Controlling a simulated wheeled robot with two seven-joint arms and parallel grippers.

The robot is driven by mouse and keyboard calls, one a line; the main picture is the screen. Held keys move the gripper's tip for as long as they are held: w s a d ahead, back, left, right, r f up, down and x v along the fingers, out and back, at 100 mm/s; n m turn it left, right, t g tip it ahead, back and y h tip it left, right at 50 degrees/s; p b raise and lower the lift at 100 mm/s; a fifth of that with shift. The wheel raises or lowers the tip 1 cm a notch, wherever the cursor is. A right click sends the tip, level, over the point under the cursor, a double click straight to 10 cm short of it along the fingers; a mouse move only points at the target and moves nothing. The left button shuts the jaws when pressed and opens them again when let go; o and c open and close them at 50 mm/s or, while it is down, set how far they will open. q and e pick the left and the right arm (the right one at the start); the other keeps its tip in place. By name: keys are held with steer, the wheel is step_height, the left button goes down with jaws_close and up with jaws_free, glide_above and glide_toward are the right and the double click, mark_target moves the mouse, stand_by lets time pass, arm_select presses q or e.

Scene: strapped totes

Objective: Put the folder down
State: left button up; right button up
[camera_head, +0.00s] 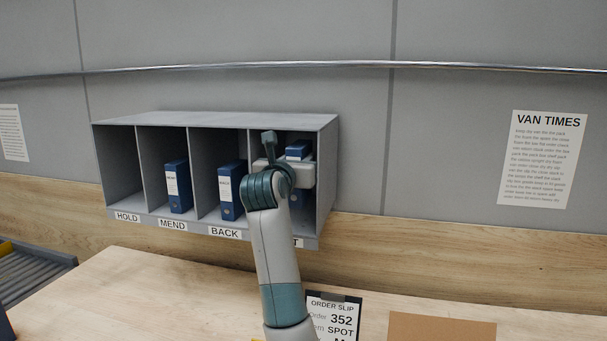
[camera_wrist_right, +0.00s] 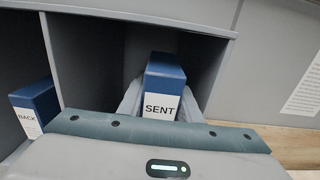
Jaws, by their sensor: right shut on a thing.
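The blue folder with a white SENT label (camera_wrist_right: 160,104) is between the fingers of my right gripper (camera_wrist_right: 160,98). In the head view the folder (camera_head: 299,148) stands upright inside the rightmost compartment of the grey shelf unit (camera_head: 225,119). My right gripper (camera_head: 291,172) is shut on it at that compartment's mouth, and my wrist hides much of the folder. Whether its base touches the compartment floor is hidden. The rightmost compartment's label is mostly covered by my arm; only a final T shows. My left gripper is not in view.
Blue folders stand in the MEND (camera_head: 178,187) and BACK (camera_head: 230,190) compartments; HOLD (camera_head: 118,170) is empty. The wooden table (camera_head: 130,290) is clear at left. An order slip (camera_head: 335,318) and brown board (camera_head: 440,327) lie at front right.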

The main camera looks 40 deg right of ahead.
steer(key=d, duration=0.1)
steer(key=w+d+f+p, duration=0.1)
steer(key=w, duration=0.1)
steer(key=shift+w+d+f+p, duration=0.1)
steer(key=shift+d+f+p, duration=0.15)
steer(key=shift+d+p, duration=0.15)
steer(key=shift+a+f, duration=0.15)
steer(key=shift+f, duration=0.65)
steer(key=shift+f+p, duration=0.1)
steer(key=shift+p, duration=0.2)
step_height(320, 180, down, 2)
steer(key=shift+f+p, duration=0.1)
steer(key=shift+p, duration=0.65)
steer(key=shift+w+d+f+p, duration=0.1)
steer(key=shift+d+f+p, duration=0.15)
steer(key=shift+f+p, duration=0.4)
steer(key=shift+f, duration=0.1)
steer(key=shift+a+f, duration=0.1)
